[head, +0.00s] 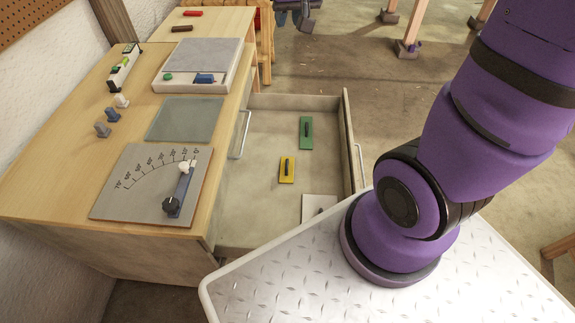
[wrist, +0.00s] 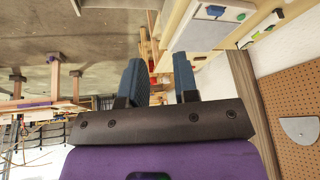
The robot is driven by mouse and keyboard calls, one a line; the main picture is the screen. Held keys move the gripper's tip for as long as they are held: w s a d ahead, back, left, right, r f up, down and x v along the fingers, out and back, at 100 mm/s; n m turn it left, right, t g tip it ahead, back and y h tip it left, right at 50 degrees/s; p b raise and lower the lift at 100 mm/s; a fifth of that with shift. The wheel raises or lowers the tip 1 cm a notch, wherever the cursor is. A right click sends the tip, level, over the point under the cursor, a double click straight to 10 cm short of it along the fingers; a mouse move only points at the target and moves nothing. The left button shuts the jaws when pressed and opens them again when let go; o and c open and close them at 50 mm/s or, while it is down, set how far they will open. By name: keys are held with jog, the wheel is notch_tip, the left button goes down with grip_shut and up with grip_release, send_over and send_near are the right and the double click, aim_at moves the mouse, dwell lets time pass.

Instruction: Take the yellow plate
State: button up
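The yellow plate (head: 283,177) is a small upright-oriented rectangle with a dark handle on its face. It lies on the floor of the open drawer (head: 262,220), near the middle, in the head view. My gripper (wrist: 160,78) shows in the wrist view with its two blue fingers apart and nothing between them. It is away from the drawer, and the yellow plate is not visible in the wrist view.
A green plate (head: 306,142) and a white plate (head: 312,206), partly hidden by my base, share the drawer. The workbench (head: 75,150) holds a dial board (head: 125,200), a grey mat (head: 185,120) and a tray (head: 160,84). The drawer's left part is bare.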

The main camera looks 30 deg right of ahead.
jog(key=w+d+f+m, duration=0.1)
jog(key=w+d+f, duration=0.1)
jog(key=w+f, duration=0.75)
jog(key=m, duration=0.4)
send_near(287, 162)
jog(key=shift+h, duration=0.3)
jog(key=x, duration=0.4)
jog(key=shift+a+f, duration=0.1)
jog(key=shift+a+x, duration=0.2)
jog(key=shift+x, duration=3.05)
jog(key=shift+d, duration=0.15)
grip_shut()
